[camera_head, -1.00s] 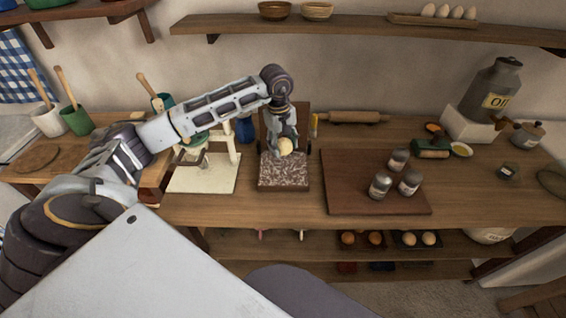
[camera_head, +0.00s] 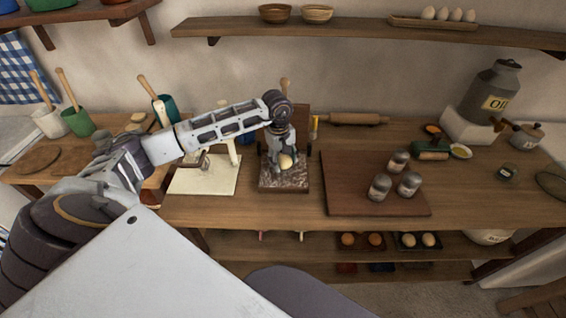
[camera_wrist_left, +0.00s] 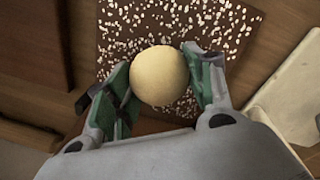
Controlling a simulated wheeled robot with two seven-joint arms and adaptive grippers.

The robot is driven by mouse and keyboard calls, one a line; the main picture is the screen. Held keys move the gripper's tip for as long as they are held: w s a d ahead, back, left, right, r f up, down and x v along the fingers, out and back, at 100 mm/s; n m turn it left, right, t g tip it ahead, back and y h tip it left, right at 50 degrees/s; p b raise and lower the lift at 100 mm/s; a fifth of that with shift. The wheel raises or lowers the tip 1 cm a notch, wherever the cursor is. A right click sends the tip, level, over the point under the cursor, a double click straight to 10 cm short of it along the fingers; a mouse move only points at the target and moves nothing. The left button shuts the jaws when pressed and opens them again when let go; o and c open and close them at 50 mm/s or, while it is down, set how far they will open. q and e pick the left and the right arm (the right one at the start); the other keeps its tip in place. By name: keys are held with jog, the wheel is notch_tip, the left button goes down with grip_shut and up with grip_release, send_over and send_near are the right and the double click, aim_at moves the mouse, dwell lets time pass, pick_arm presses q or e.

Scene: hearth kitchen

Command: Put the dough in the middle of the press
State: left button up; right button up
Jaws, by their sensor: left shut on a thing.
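The dough (camera_head: 286,161) is a pale yellow ball. My left gripper (camera_head: 279,158) is shut on it, with a finger on either side, as the left wrist view also shows around the dough (camera_wrist_left: 160,77). The press (camera_head: 284,186) has a dark base plate with white speckles; the plate fills the upper middle of the left wrist view (camera_wrist_left: 205,22). The dough is held over the plate; whether it touches the plate I cannot tell. My gripper and arm hide part of the press behind. My right gripper is not in view.
A cream stand (camera_head: 205,181) is just left of the press. A brown board (camera_head: 350,195) with several jars (camera_head: 380,186) lies to its right. A rolling pin (camera_head: 355,118) lies at the back. The counter front strip (camera_head: 250,213) is clear.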

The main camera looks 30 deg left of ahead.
aim_at(282, 164)
pick_arm(q)
jog(key=shift+f, duration=0.9)
jog(key=o, duration=0.8)
jog(key=r, duration=0.6)
jog(key=shift+s+a+r+b, duration=0.1)
jog(key=shift+s+r+b, duration=0.1)
jog(key=shift+r+b, duration=0.1)
jog(key=shift+s+a+r, duration=0.1)
jog(key=shift+s+r, duration=0.05)
jog(key=shift+r, duration=1.25)
jog(key=shift+s+r, duration=0.15)
jog(key=shift+r, duration=1.25)
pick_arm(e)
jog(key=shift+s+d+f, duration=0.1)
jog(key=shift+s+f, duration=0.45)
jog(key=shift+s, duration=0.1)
